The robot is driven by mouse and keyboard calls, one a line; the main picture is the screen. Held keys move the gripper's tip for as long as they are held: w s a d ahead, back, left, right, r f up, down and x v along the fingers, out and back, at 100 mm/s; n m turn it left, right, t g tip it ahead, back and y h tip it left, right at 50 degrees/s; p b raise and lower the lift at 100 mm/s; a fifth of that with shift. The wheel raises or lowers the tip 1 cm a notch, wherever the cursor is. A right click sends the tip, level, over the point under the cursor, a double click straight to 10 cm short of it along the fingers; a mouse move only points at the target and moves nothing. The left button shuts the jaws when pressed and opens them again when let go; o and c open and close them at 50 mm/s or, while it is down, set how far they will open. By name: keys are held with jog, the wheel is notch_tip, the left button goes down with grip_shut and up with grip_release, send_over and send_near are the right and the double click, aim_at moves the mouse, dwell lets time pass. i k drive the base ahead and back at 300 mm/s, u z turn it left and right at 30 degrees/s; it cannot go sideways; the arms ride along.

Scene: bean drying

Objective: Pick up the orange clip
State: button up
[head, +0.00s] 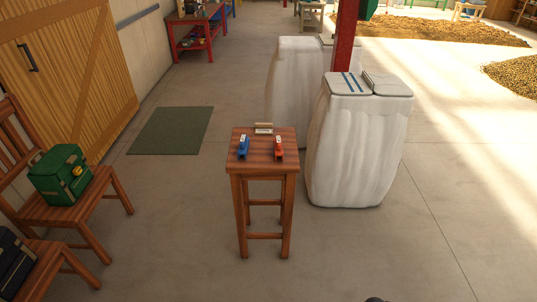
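An orange-red clip (279,148) with a pale top end lies on the right part of a small wooden stool (264,172). It looks more red than orange. A blue clip (243,147) of similar shape lies to its left, apart from it. My gripper is not clearly in view. Only a small dark shape shows at the bottom edge, right of centre, and I cannot tell which part it is.
A small pale item (263,128) lies at the stool's back edge. Large white sacks (357,150) stand close to the right, by a red post (346,40). Chairs with a green box (61,175) are at the left. The floor in front is clear.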

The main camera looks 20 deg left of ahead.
aim_at(278, 146)
jog(key=u, duration=0.4)
jog(key=k, duration=1.1)
jog(key=u, duration=1.15)
jog(key=i, duration=0.7)
jog(key=u, duration=0.45)
jog(key=i, duration=1.15)
jog(key=z, duration=0.15)
